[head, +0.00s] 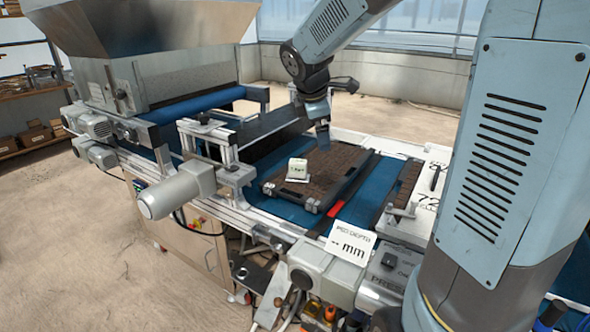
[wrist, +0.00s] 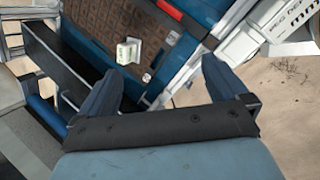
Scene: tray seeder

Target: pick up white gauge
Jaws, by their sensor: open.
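The white gauge (head: 297,169) is a small pale block with green marks on its face. It sits on the brown soil-filled tray (head: 312,203) on the blue belt, near the tray's left side in the head view. In the wrist view the gauge (wrist: 128,51) lies beyond my fingertips, a little left of the middle between them. My gripper (head: 322,140) hangs above the tray, to the right of and behind the gauge in the head view, and does not touch it. In the wrist view my gripper (wrist: 158,80) has its two fingers spread apart with nothing between them.
A metal hopper (head: 140,25) and grey motor (head: 178,190) stand left of the tray. A black bar or guide (head: 275,130) crosses behind it. A white "mm" sign (head: 349,243) stands at the front, and another printed white panel (head: 432,180) lies right. The blue belt (head: 365,195) shows around the tray.

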